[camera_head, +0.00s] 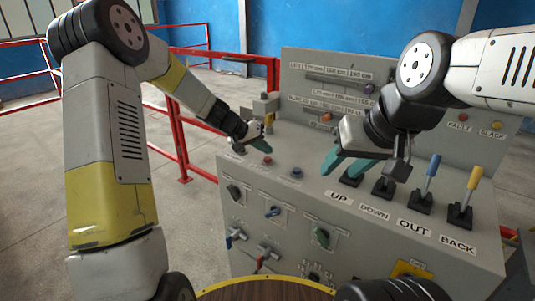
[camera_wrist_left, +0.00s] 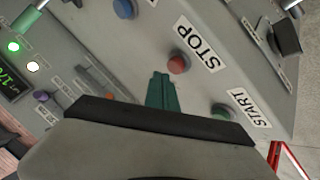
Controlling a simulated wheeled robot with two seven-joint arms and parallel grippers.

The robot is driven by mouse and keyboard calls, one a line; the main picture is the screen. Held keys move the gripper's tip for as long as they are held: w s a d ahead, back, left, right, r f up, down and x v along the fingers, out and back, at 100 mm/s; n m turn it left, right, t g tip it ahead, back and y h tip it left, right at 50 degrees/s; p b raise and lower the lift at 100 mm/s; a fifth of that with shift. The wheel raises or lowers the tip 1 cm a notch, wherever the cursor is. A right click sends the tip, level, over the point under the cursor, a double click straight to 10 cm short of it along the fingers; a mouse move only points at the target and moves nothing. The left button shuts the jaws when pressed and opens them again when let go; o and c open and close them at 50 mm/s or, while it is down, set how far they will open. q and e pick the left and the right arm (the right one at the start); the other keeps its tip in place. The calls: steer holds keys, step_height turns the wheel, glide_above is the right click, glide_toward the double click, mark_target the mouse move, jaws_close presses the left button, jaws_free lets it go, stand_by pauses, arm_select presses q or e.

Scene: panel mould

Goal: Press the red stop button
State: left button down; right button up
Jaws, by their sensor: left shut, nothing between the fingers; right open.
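The red stop button (camera_wrist_left: 178,64) sits beside the STOP label (camera_wrist_left: 199,45) on the grey panel in the left wrist view. It also shows in the head view (camera_head: 267,160), on the top of the console. My left gripper (camera_wrist_left: 161,76) is shut and empty. Its green fingertips lie just to the left of and below the red button in the wrist view and appear apart from it; their height above the panel is hard to judge. In the head view the left gripper (camera_head: 264,141) is just behind the button. My right gripper (camera_head: 342,170) is open and empty above the console, near the UP lever.
A green START button (camera_wrist_left: 222,111) and a blue button (camera_wrist_left: 124,8) flank the red one. The UP, DOWN, OUT (camera_head: 432,168) and BACK (camera_head: 472,182) levers stand along the right. Several knobs cover the front face. A red railing (camera_head: 182,140) stands behind left.

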mark_target(265, 159)
arm_select(q)
steer(key=shift+f, duration=0.4)
steer(key=shift+f, duration=0.5)
stand_by(0.8)
steer(key=shift+r, duration=0.9)
steer(key=shift+r, duration=2.5)
